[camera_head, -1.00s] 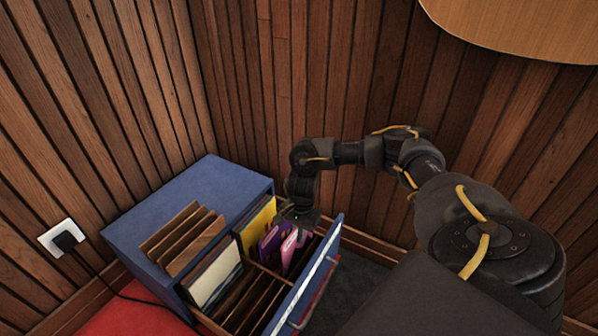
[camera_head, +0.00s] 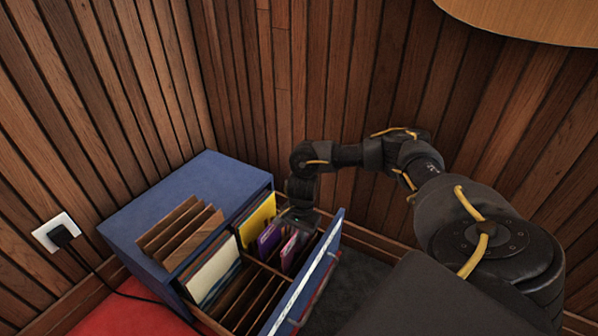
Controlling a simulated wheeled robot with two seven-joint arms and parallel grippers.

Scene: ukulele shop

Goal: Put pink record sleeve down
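The pink record sleeve (camera_head: 289,251) stands in the back compartment of the open blue drawer (camera_head: 318,262), beside a purple sleeve (camera_head: 268,240). My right gripper (camera_head: 297,226) is low over that compartment, right at the top of the pink sleeve. Its fingers are small and dark, and I cannot tell whether they are closed on the sleeve. My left gripper is not in view.
Wooden dividers (camera_head: 181,232) stand on the blue cabinet (camera_head: 139,218). Wood-panelled walls close in behind. A socket with a plug (camera_head: 58,234) is on the left wall.

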